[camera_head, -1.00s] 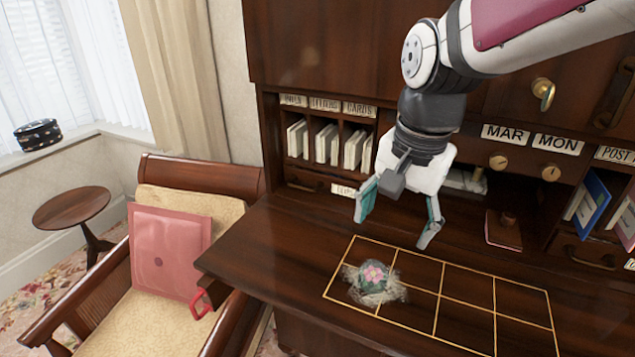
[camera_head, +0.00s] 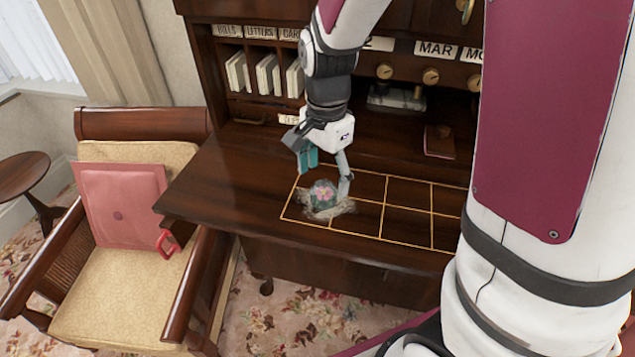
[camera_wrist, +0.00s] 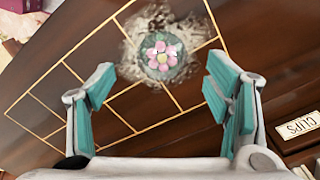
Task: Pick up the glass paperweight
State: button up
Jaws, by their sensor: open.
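The glass paperweight (camera_head: 323,194) is a rounded clear piece with a pink flower inside. It sits on the desk top (camera_head: 215,190) at the left end of a gold-lined grid, with a pale blurry patch around it. It also shows in the wrist view (camera_wrist: 162,58), beyond the fingertips and roughly midway between them. My gripper (camera_head: 327,174) is open and empty, just above and behind the paperweight in the head view. In the wrist view its teal-padded fingers (camera_wrist: 162,90) stand wide apart. I cannot tell whether a finger touches the paperweight.
Pigeonholes with papers (camera_head: 265,75) stand at the back of the desk. A small reddish-brown book (camera_head: 439,141) lies to the right. The grid's middle cells are clear.

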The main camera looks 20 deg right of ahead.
aim_at(324, 184)
jog(key=shift+w+f, duration=0.1)
jog(key=shift+f, duration=2.6)
jog(key=shift+c, duration=0.6)
jog(key=c, duration=1.4)
